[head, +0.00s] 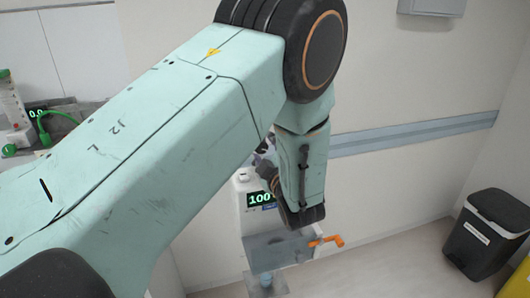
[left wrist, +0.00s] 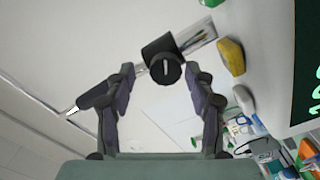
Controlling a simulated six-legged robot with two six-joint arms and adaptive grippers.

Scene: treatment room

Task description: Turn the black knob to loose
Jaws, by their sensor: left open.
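In the left wrist view, the black knob (left wrist: 163,67) is a short dark cylinder with a pale line on its end face. It lies between and slightly beyond the fingertips of my left gripper (left wrist: 160,74). The two fingers are apart, one on each side of the knob, with gaps showing; I cannot tell whether either touches it. In the head view, my left arm covers the knob and most of the gripper. A white device (head: 248,219) with a green "100" display stands behind the arm. My right gripper is not in view.
In the head view, an orange handle (head: 326,240) sticks out low beside the device. A black bin (head: 484,235) stands at the right. At the left are a green cable (head: 45,125) and another display. The wrist view shows a dark rod-like part (left wrist: 94,97) left of the fingers.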

